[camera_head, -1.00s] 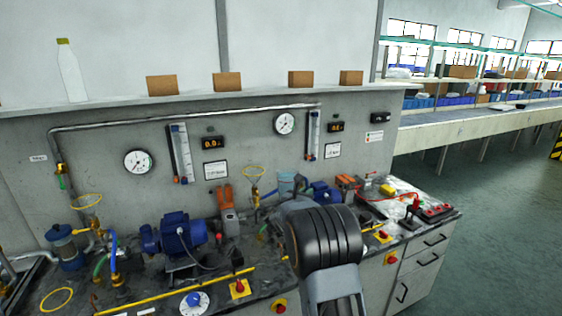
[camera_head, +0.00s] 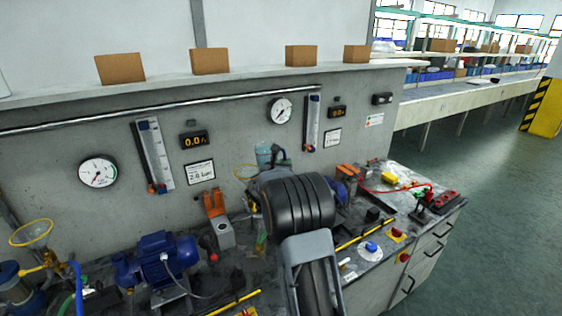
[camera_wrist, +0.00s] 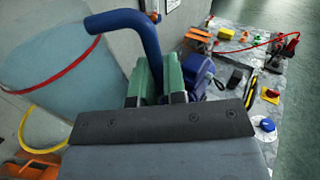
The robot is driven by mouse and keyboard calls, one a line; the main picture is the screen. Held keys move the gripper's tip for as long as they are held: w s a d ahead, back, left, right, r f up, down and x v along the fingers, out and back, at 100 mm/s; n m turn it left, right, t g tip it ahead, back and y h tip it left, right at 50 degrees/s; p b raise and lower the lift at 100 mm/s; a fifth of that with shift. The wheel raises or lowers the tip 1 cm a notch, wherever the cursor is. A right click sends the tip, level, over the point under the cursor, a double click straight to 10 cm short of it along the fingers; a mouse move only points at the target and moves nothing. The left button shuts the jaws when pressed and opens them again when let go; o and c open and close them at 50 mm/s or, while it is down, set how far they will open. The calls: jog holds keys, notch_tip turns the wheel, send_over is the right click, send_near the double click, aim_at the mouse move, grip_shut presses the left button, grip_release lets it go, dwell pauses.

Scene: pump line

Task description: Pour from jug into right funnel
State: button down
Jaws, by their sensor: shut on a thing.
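The jug (camera_head: 264,155) is pale blue, with a dark blue handle. It looks roughly upright in the head view and fills the left of the wrist view (camera_wrist: 60,65), where a red band crosses it. My gripper (camera_wrist: 158,76) is shut on the jug's handle with green fingers; my arm mostly hides it in the head view. The right funnel (camera_head: 237,174) shows a yellow rim just left of and below the jug, partly hidden. A yellow rim also shows under the jug in the wrist view (camera_wrist: 27,116). I cannot tell the jug's contents.
The left funnel (camera_head: 32,232) stands at far left. A blue pump (camera_head: 165,258) and an orange-handled grey block (camera_head: 218,220) are on the bench left of my arm. Boxes (camera_head: 120,69) line the shelf above. Red leads and a yellow block (camera_head: 389,179) lie right.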

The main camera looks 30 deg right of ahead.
jog(key=f, duration=0.1)
jog(key=f+n, duration=0.1)
jog(key=s+f+n, duration=0.1)
jog(key=shift+d+f+p, duration=0.1)
jog(key=shift+d+p, duration=0.15)
jog(key=shift+p, duration=0.1)
jog(key=shift+f, duration=0.1)
dwell(0.5)
jog(key=shift+a+f+n, duration=0.1)
jog(key=shift+f+n, duration=0.15)
jog(key=shift+n, duration=0.05)
jog(key=shift+r, duration=0.1)
jog(key=shift+r+n, duration=0.25)
jog(key=shift+n, duration=0.05)
jog(key=shift+r, duration=0.1)
jog(key=shift+r+n+p, duration=0.2)
jog(key=shift+n+p, duration=0.1)
jog(key=shift+p, duration=0.1)
